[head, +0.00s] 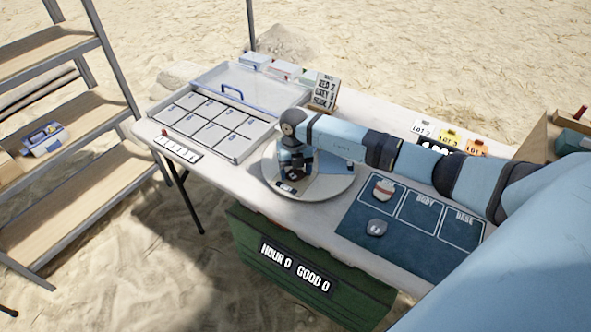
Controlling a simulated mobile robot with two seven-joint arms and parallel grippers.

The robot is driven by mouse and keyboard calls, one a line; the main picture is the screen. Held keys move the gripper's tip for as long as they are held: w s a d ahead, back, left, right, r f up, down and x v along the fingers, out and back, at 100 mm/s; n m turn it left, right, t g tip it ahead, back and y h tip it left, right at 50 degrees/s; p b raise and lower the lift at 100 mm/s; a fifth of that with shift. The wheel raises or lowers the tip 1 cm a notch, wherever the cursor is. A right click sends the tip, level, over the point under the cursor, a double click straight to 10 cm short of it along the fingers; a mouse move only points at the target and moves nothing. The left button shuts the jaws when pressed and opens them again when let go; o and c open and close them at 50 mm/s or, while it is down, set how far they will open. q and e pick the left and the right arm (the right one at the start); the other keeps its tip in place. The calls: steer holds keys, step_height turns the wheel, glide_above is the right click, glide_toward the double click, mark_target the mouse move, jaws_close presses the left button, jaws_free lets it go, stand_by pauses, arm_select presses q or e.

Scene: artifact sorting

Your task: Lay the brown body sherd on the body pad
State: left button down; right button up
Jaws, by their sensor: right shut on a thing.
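My right gripper (291,181) points down, low over the pale round turntable (338,188) on the table. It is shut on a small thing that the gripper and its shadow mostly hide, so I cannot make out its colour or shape. I do not see a brown sherd anywhere in the open. The body pad (420,212) is the middle outlined panel of the dark blue mat (400,252), right of the turntable, and it looks empty. My left gripper is not in view.
A pale sherd with a reddish band (384,189) lies on the mat's left panel. A grey piece (377,228) lies in front of it. The base panel (460,229) looks empty. A divided tray (212,126) stands left; lot cards (450,139) stand behind the mat, near my arm.

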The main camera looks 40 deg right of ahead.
steer(key=shift+f, duration=0.2)
steer(key=o, duration=0.9)
steer(key=shift+r, duration=0.1)
steer(key=shift+r, duration=0.1)
